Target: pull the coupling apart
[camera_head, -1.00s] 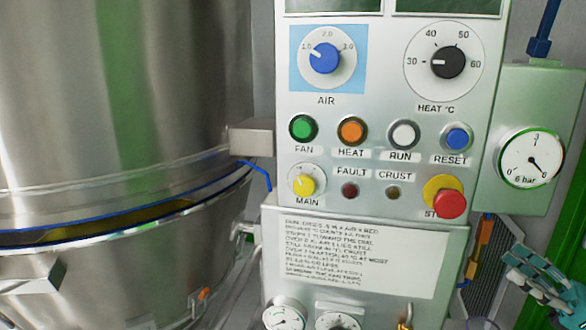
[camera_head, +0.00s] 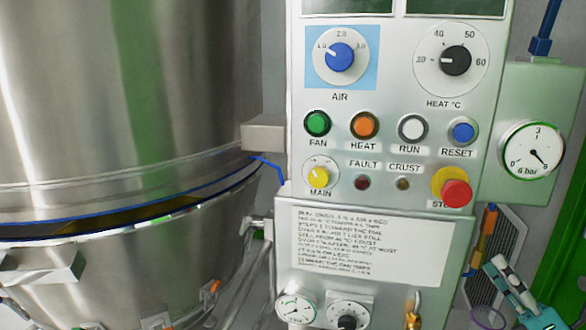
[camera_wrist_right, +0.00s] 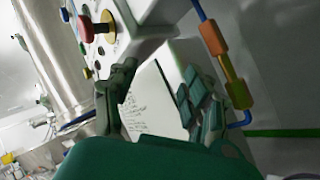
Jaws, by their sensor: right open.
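The coupling (camera_head: 486,232), with an orange part and a yellow part, sits upright on the blue line at the right side of the control panel. In the right wrist view the coupling (camera_wrist_right: 229,75) shows larger: orange above, a narrow joint, yellow below, with blue tube at both ends. My right gripper (camera_head: 510,287) is at the lower right of the head view, below the coupling and apart from it, partly cut off by the picture edge. In the wrist view its fingers (camera_wrist_right: 160,98) are spread and empty; the coupling is right of them, outside the jaws. My left gripper is not in view.
The control panel (camera_head: 390,180) with knobs and buttons fills the middle, a red stop button (camera_head: 456,194) low on its right. A side box carries a pressure gauge (camera_head: 532,150). A large steel vessel (camera_head: 120,110) stands at left. A grille (camera_head: 507,240) is behind the coupling.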

